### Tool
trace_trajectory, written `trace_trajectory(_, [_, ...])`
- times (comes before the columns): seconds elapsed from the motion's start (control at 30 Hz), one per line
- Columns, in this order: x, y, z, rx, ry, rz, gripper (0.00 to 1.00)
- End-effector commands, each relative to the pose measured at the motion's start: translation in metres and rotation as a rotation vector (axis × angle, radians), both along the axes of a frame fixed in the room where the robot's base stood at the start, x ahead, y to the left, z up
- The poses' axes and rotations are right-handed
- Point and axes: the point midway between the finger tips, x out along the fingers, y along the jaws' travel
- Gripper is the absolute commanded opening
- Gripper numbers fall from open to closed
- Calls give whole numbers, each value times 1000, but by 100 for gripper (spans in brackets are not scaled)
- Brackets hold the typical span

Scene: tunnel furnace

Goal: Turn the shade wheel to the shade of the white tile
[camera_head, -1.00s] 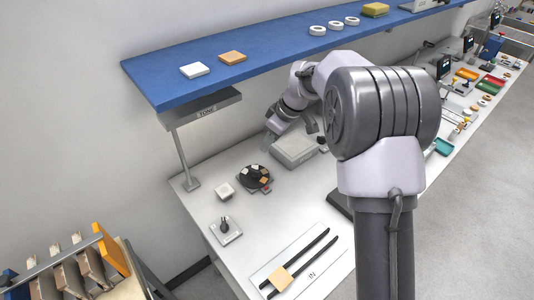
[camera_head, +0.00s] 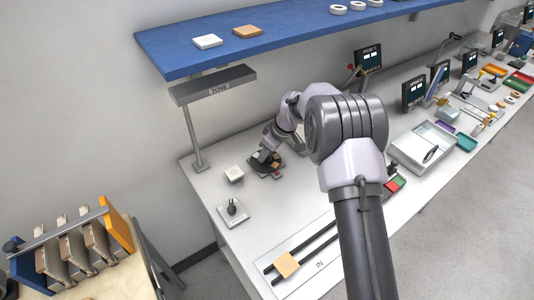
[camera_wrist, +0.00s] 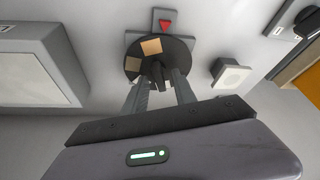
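The shade wheel (camera_head: 274,170) is a dark disc on the bench, partly hidden by my gripper (camera_head: 263,157) over it. Another white tile (camera_head: 207,41) lies on the shelf.
The blue shelf (camera_head: 300,38) and the TONE lamp (camera_head: 212,86) overhang the bench. A small plate with a dark knob (camera_head: 232,209) stands nearer. An orange tile (camera_head: 287,264) rests on black rails. A grey box (camera_wrist: 40,70) is left of the wheel in the wrist view.

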Motion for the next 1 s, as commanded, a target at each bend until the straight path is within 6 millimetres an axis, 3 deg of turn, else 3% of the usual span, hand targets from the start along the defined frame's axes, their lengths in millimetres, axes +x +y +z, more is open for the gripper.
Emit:
trace_trajectory(0.13, [0,0,1,0,0,0,33])
trace_trajectory(0.3, [0,0,1,0,0,0,0])
trace_trajectory(0.67, [0,0,1,-1,-1,-17,0])
trace_trajectory(1.0, [-1,1,1,0,-2,-211,0])
